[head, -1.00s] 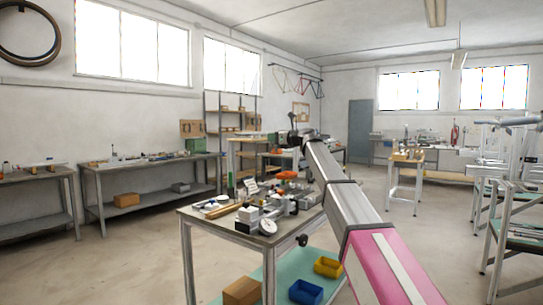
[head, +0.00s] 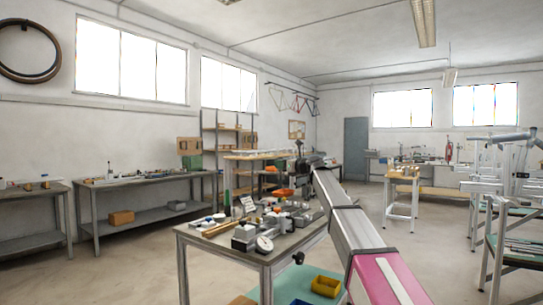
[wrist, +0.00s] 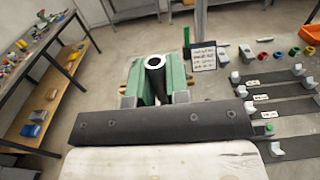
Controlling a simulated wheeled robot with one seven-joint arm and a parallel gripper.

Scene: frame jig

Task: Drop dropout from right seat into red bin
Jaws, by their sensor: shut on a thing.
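My gripper (head: 303,157) is at the far end of my arm, above the back of the near workbench (head: 262,255). It is small there, and its fingertips cannot be made out. In the wrist view a dark bar with screws (wrist: 160,122) and a pale surface fill the lower part. An orange-red bin (head: 284,192) sits on the bench, and an orange bin edge shows at the top right of the wrist view (wrist: 310,33). Labelled grey seats (wrist: 268,88) lie at the right.
Small coloured cups (wrist: 265,57) stand at the right. A yellow bin (head: 325,286) is on the lower shelf. Floor left of the bench is clear.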

